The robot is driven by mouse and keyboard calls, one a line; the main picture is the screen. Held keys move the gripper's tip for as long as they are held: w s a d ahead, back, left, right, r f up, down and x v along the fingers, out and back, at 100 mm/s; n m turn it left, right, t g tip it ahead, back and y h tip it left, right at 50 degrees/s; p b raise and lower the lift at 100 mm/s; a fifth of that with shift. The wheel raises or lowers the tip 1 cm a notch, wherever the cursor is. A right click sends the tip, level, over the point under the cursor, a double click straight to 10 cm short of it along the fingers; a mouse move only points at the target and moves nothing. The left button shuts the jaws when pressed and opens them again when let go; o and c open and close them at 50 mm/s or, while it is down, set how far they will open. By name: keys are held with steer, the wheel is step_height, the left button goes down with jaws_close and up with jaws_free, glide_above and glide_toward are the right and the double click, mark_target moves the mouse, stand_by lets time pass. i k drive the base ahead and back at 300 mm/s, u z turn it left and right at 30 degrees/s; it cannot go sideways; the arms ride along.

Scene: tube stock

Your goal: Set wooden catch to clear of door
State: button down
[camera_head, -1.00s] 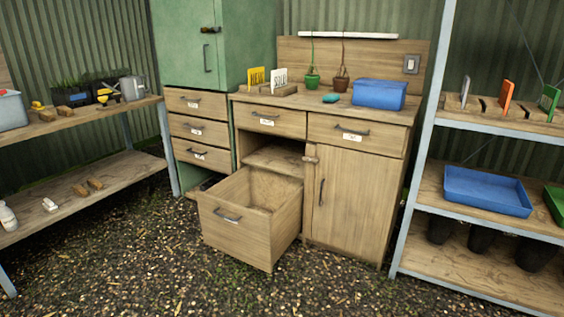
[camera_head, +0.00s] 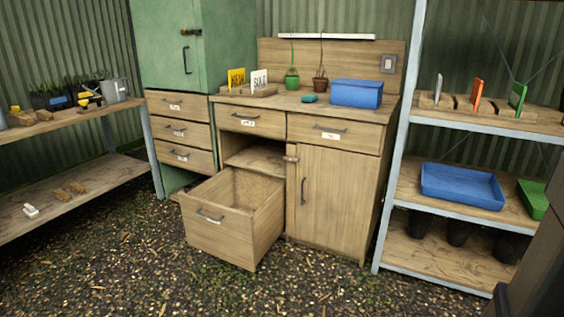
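The wooden catch (camera_head: 291,158) is a small piece at the upper left edge of the cupboard door. It appears to lie crosswise over the door's edge, but it is too small to be sure of its exact angle. The door (camera_head: 332,198) is plain wood with a dark upright handle and looks shut, under the right drawer of the workbench. My gripper cannot be made out; only a dark part, likely of my arm, shows at the lower right edge, far from the catch.
A large lower drawer (camera_head: 217,230) stands pulled out left of the door, below an open shelf space. A metal-framed shelf (camera_head: 460,122) with a blue tray (camera_head: 462,186) stands to the right. Gravel floor (camera_head: 310,285) in front of the door is clear.

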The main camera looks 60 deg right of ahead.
mark_target(288, 157)
steer(key=z, duration=0.2)
steer(key=i, duration=1.1)
steer(key=z, duration=0.9)
